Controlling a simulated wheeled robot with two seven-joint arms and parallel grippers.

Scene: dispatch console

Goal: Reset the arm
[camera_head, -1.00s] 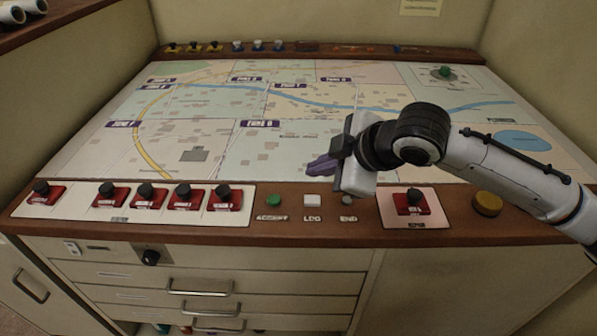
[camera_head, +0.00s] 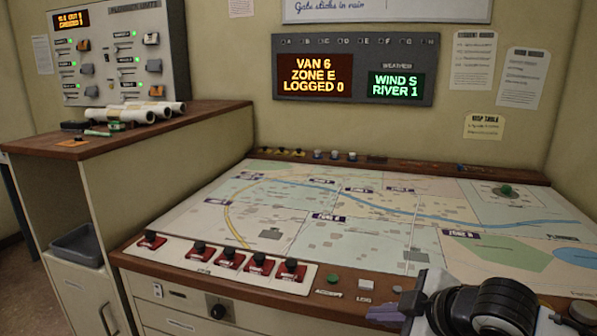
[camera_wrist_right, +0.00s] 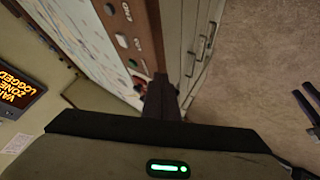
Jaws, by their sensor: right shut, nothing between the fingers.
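My right gripper (camera_head: 384,313) shows at the bottom right of the head view, shut and empty, with its purple-grey fingers pointing left. It is at the front of the console, below the white LOG button (camera_head: 364,299) and right of the green ACCEPT button (camera_head: 333,279). In the right wrist view the dark closed fingers (camera_wrist_right: 160,97) point at the console's front edge, with nothing held. I cannot tell whether they touch it. My left gripper is not seen in the head view.
The map table (camera_head: 300,244) is clear of arms. Red-based switches (camera_head: 229,258) line its front left. A side cabinet (camera_head: 150,130) with white rolls (camera_head: 120,114) stands at left. A wall display (camera_head: 315,75) reads VAN 6, ZONE E, LOGGED 0. Dark prongs (camera_wrist_right: 308,105) at the wrist view's right edge are unclear.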

